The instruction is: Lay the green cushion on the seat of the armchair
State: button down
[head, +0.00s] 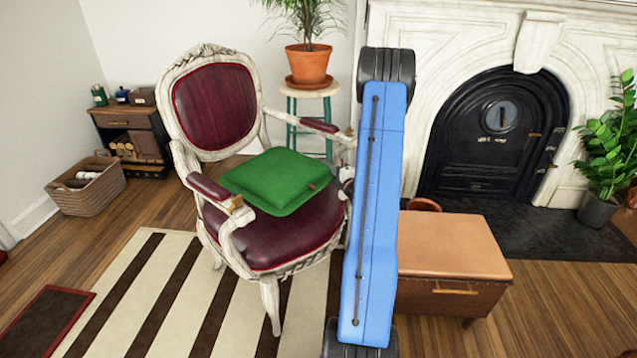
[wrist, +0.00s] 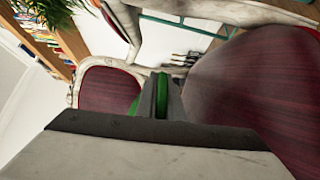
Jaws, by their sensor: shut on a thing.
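The green cushion (head: 275,177) shows over the seat of the armchair (head: 212,104), lying roughly flat between the armrests. The dark red seat (head: 285,235) shows bare in front of it. I cannot tell whether the cushion touches the seat. In the wrist view, my gripper (wrist: 161,94) is shut on the cushion, whose green edge (wrist: 133,106) shows at and beside the fingers. The seat (wrist: 255,90) is close on the right there. In the head view my blue arm link hides most of the gripper, near the cushion's right corner.
A potted plant (head: 309,65) stands on a stool (head: 312,94) behind the chair. A wooden chest (head: 455,246) is right of my arm, before the fireplace (head: 492,130). A basket (head: 88,186) and small cabinet (head: 131,134) are at left. The striped rug (head: 135,290) is clear in front.

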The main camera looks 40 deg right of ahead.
jog(key=shift+f, duration=3)
jog(key=c, duration=1.9)
grip_release()
jog(key=shift+s, duration=0.1)
jog(key=v, duration=1.1)
jog(key=shift+s, duration=0.35)
jog(key=shift+a, duration=0.15)
